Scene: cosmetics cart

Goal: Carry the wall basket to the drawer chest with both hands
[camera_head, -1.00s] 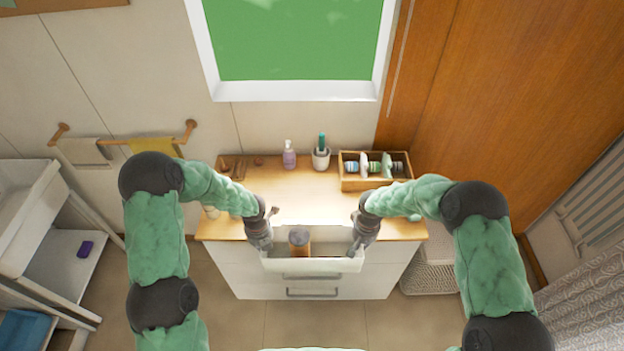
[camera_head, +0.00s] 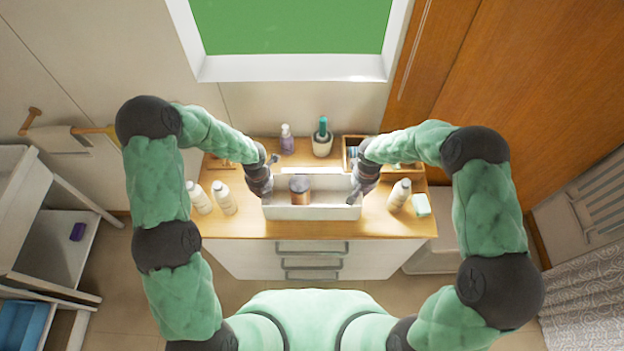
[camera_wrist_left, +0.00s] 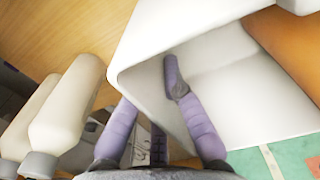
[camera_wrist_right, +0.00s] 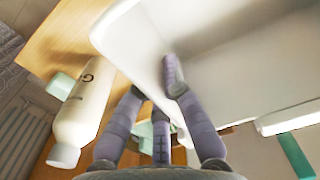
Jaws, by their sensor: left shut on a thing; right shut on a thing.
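The white wall basket (camera_head: 312,213) is over the wooden top of the drawer chest (camera_head: 300,230), with a brown jar with a dark lid (camera_head: 300,190) inside. My left gripper (camera_head: 262,188) is shut on its left end wall. My right gripper (camera_head: 362,188) is shut on its right end wall. In the left wrist view the basket wall (camera_wrist_left: 145,60) runs between the fingers, one finger inside. The right wrist view shows the same grip on the basket (camera_wrist_right: 130,40). The basket looks level; I cannot tell whether its underside touches the top.
Two white bottles (camera_head: 225,198) stand left of the basket. Another white bottle (camera_head: 399,195) and a mint block (camera_head: 421,204) stand right. Behind are a purple pump bottle (camera_head: 287,140), a cup with a teal item (camera_head: 322,143) and a wooden box (camera_head: 350,148). The front strip is clear.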

